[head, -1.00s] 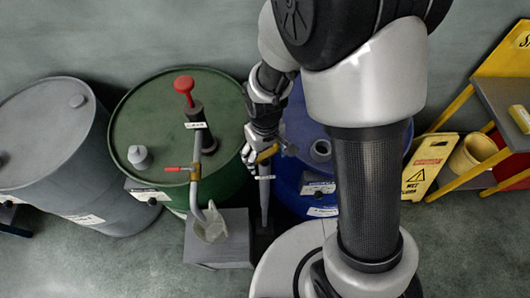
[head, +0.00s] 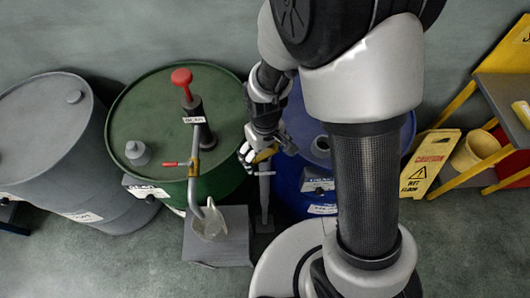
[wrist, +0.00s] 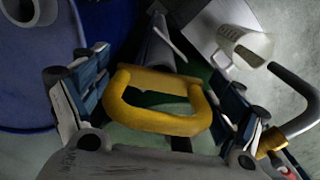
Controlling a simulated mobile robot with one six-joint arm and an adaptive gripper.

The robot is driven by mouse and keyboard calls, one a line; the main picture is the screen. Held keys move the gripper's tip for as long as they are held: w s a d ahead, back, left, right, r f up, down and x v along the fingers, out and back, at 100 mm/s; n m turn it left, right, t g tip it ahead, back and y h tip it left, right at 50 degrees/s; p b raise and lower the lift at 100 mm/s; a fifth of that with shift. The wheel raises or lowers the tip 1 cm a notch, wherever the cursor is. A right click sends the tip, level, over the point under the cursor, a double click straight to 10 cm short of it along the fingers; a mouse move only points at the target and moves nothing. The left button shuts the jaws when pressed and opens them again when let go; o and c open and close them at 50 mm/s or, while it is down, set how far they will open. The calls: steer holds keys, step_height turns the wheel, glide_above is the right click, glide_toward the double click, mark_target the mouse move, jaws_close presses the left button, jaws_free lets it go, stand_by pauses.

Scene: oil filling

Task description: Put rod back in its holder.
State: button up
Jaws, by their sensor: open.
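The rod's yellow loop handle (wrist: 150,118) lies between the two fingers of my gripper (wrist: 158,105) in the wrist view, with a gap on each side. My gripper is open and does not clasp it. In the head view my gripper (head: 266,150) is at the handle (head: 264,156), which it partly covers. Below the handle stands a grey tapered upright holder (head: 264,195) on a small floor plate. The holder also shows in the wrist view (wrist: 155,58), in line with the handle. The rod's shaft is hidden, and how deep it sits cannot be told.
A green drum (head: 130,110) with a red-knobbed pump (head: 181,78) stands left of my gripper, and a blue drum (head: 298,120) right of it. A jug (head: 210,222) under the spout rests on a grey block (head: 215,250). A yellow caution sign (head: 428,165) stands at right.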

steer(key=shift+o, duration=0.3)
step_height(320, 180, up, 11)
steer(key=shift+d+r, duration=0.1)
steer(key=shift+r, duration=0.6)
steer(key=s+d+r+m+t+b, duration=0.2)
steer(key=s+d+r, duration=0.2)
steer(key=s+d, duration=0.1)
steer(key=s+d+r+m+t+b, duration=0.2)
steer(key=s+d+r+m+b, duration=0.1)
steer(key=s, duration=0.5)
steer(key=d+r, duration=0.1)
steer(key=d, duration=0.1)
steer(key=shift+s+d+r+m+t, duration=0.25)
steer(key=shift+d+r+m+t, duration=0.05)
steer(key=shift+d, duration=0.1)
